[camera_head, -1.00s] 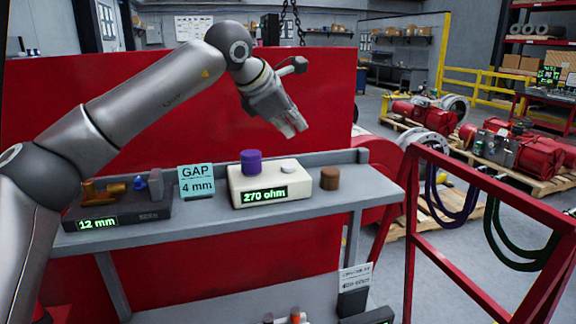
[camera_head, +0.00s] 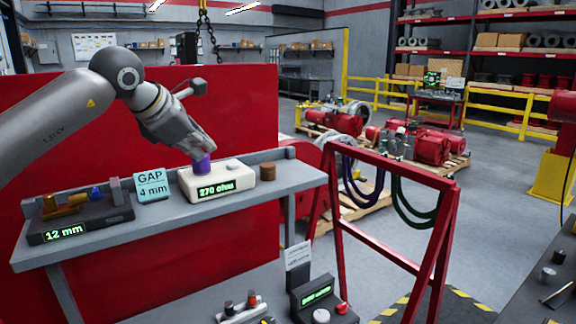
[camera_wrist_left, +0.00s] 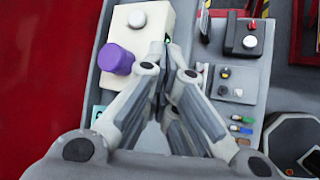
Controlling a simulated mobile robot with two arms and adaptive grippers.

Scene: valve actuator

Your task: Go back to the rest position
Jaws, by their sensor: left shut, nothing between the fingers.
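My left gripper (camera_head: 204,150) is shut and empty. In the head view it hangs in the air over the grey shelf, in front of the red panel, close to the purple cylinder. The purple cylinder (camera_head: 202,166) stands on the white box (camera_head: 240,171) that reads 270 ohm, and the gripper partly overlaps it. In the left wrist view the fingers (camera_wrist_left: 170,85) point over the shelf, with the purple cylinder (camera_wrist_left: 116,59) to their left, apart from them. My right gripper is not in view.
A black tray (camera_head: 110,224) reading 12 mm, a blue GAP 4 mm card (camera_head: 151,185) and a brown cylinder (camera_head: 267,172) share the shelf (camera_head: 300,180). A red frame (camera_head: 395,165) with hanging cables stands to the right. A lower bench holds a black device (camera_head: 312,300).

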